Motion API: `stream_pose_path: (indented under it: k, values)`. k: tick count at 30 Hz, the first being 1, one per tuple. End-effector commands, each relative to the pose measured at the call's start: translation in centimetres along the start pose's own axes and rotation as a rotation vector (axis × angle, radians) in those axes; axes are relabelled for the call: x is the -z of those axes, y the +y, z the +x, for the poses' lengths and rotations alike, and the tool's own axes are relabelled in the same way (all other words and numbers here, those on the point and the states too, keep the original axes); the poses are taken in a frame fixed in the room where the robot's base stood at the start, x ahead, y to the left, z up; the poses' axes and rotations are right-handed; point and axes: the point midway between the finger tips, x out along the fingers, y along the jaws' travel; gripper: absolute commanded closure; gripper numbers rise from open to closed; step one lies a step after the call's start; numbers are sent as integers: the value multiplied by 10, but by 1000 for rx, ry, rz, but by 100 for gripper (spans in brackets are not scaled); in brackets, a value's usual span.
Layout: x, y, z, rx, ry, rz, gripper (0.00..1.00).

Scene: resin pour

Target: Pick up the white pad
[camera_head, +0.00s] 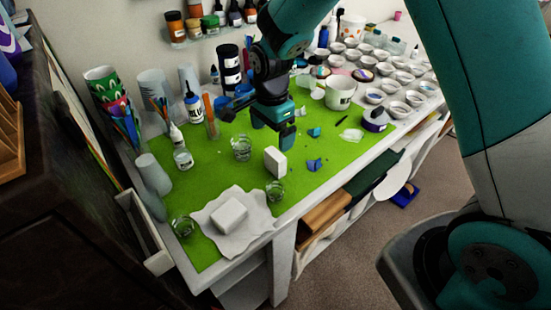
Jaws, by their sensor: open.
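Two white blocks are in view, and I cannot tell which is the white pad. One white block (275,162) stands upright on the green mat (215,150), with a small glass just in front of it. The other white block (229,215) lies flat on a crumpled white sheet (256,222) at the near end of the table. My gripper (274,129) is open, pointing down above the mat, behind the upright block and apart from both blocks. Its far finger is partly hidden by the gripper body.
Small glasses stand near the blocks: one (242,148), another (275,190) and a third (183,227). Bottles and cups line the left side. Many small white dishes (396,108) fill the far right. Blue scraps (314,165) lie right of the upright block, by the table's edge.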

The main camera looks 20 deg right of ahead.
Motion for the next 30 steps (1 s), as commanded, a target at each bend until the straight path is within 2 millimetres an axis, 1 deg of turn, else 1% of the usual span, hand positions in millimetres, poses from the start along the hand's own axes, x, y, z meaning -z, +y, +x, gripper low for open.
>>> stream_pose_path:
  k: [1,3,7,9,15,20,21,24,27,30]
  values:
    - [0,2,10,-7,-1,-1,4]
    - [0,1,26,-6,-1,-1,4]
    - [0,1,47,-3,-1,-2,4]
    - [0,1,54,-2,-1,-2,4]
    - [2,2,66,-3,-1,-2,4]
    - [6,6,87,-4,-1,-2,4]
    - [6,5,94,-4,-1,-3,4]
    - [6,5,105,-2,-1,-3,4]
    - [6,4,110,0,-1,-3,4]
    - [6,4,111,1,-1,-3,4]
